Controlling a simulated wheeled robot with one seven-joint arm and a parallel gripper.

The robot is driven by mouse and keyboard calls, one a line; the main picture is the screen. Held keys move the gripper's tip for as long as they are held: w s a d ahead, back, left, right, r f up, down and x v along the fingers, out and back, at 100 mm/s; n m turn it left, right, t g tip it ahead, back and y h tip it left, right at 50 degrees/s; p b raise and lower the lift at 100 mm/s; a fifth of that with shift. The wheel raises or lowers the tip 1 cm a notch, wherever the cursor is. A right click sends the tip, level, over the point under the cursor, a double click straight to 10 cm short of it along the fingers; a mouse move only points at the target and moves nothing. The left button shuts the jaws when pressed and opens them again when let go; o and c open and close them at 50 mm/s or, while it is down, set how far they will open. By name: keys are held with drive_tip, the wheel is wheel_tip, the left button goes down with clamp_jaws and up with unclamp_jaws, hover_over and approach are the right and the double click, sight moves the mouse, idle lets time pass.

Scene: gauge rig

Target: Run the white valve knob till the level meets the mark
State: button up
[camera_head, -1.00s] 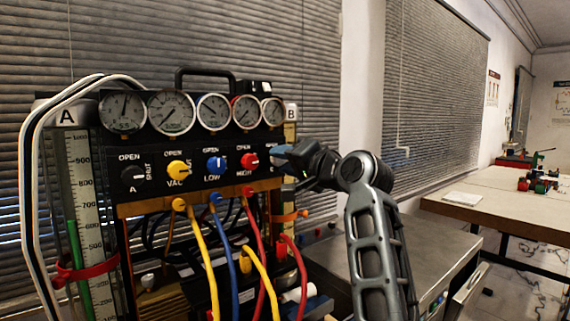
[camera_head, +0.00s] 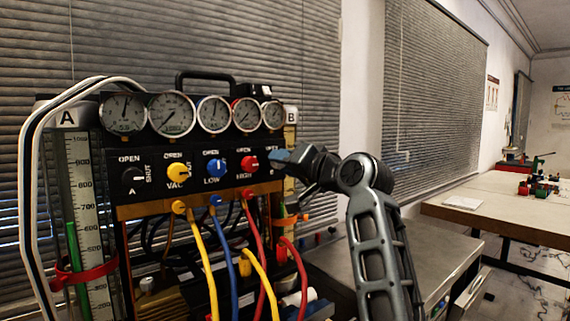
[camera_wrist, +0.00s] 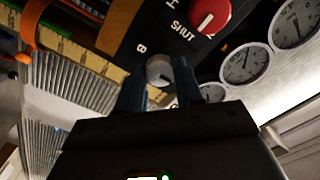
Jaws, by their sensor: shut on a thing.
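In the wrist view the white valve knob (camera_wrist: 160,70) sits on the black panel beside the letter B, between the two blue fingers of my gripper (camera_wrist: 160,84). My gripper is shut on it. In the head view my gripper (camera_head: 283,158) is at the panel's right edge, and the knob is hidden behind it. Tube B (camera_head: 290,138) stands behind my gripper, largely covered. An orange clip (camera_head: 298,217) sits on it, with some green showing near it. I cannot read the level against the clip. Tube A (camera_head: 83,185) has a number scale, a green column (camera_head: 73,245) and a red clip (camera_head: 85,272).
The panel carries a black knob (camera_head: 133,180), a yellow knob (camera_head: 178,171), a blue knob (camera_head: 215,168) and a red knob (camera_head: 249,163), with several gauges above. Coloured hoses (camera_head: 205,260) hang below. A metal cabinet top (camera_head: 400,255) lies under my arm.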

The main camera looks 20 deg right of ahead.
drive_tip(key=o, duration=1)
drive_tip(key=shift+o, duration=0.2)
drive_tip(key=b+v, duration=0.1)
drive_tip(key=v, duration=0.6)
drive_tip(key=shift+s, duration=0.35)
drive_tip(key=shift+d, duration=0.1)
